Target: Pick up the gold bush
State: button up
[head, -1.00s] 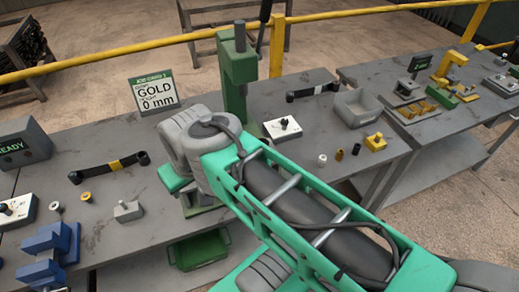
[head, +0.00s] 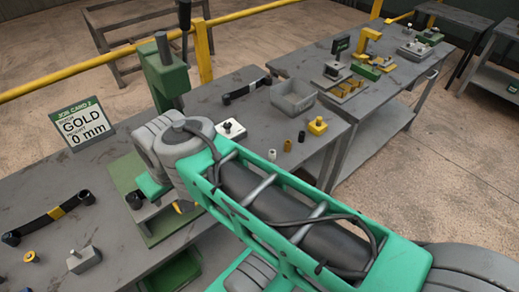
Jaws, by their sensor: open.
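A short gold bush (head: 31,257) with a dark hole stands on the near bench at the lower left of the head view, beside a grey block with a pin (head: 84,260). My green arm crosses the middle of the view and hides the bench below it. My gripper's fingers cannot be made out behind the arm, so I cannot see where they are relative to the bush. The job card (head: 83,122) reads GOLD, 0 mm. To the right of the arm stand a white bush (head: 272,155), a brownish bush (head: 287,146) and a black bush (head: 301,136).
A green press (head: 164,80) stands behind my arm. A black bar with a yellow band (head: 48,223) lies near the gold bush. A yellow rail (head: 95,72) runs behind the bench. Open floor lies at right.

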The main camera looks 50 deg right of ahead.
aim_at(287, 145)
jog(key=u, duration=2.8)
jog(key=k, duration=1.4)
jog(key=z, duration=0.05)
